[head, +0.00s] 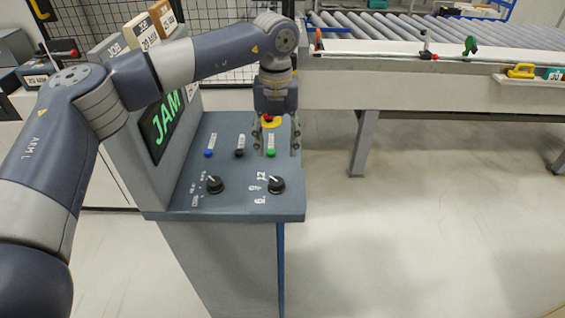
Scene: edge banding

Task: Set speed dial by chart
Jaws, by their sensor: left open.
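The control console (230,207) stands in the middle, with a flat panel top and an upright screen (161,127) reading JAM in green. Two black dials sit at the panel's near side. The right dial (276,185) has the numbers 6, 9 and 12 around it; the left dial (214,184) has small labels too fine to read. My left gripper (271,146) is open, pointing down over the far right of the panel, around the red emergency button on its yellow ring (269,121) and close to the green button (271,153). Contact cannot be told. My right gripper is out of view.
A blue button (208,153) and a black button (239,153) are on the panel. A roller conveyor (420,35) runs behind at right, with a yellow-handled item (521,71) on its side. Cards reading JOB and 20 stand above the screen. Floor at right is clear.

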